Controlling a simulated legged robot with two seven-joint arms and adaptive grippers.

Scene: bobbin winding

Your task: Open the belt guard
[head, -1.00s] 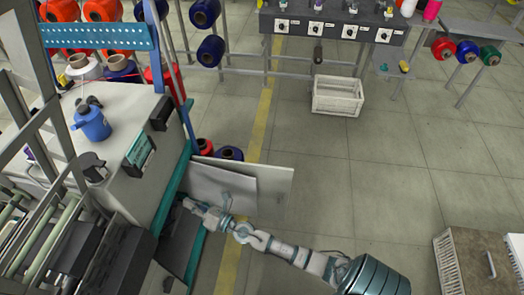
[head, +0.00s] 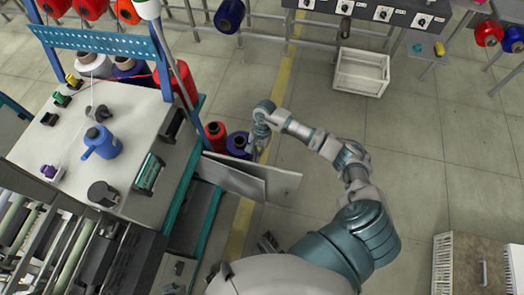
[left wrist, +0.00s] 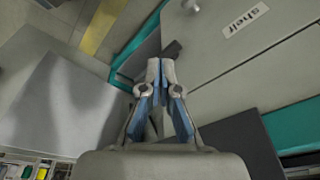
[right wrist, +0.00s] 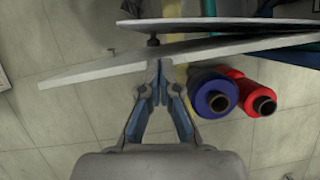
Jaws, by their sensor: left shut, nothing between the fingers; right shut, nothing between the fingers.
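The belt guard looks to be the grey panel (head: 232,180) standing out from the machine's side, with a paler panel (head: 284,184) against it. No task label on either is readable. My right gripper (head: 254,152) is shut and empty on the far side of the panels. In the right wrist view its tips (right wrist: 160,64) are at the pale panel's edge (right wrist: 100,72); contact is unclear. My left gripper (left wrist: 161,64) is shut and empty.
Red (head: 215,134) and blue (head: 238,144) spools stand just beyond the panels, close to my right gripper. The machine cabinet (head: 110,165) fills the left. A white crate (head: 360,72) is on the floor farther back. Floor right of the yellow line is mostly clear.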

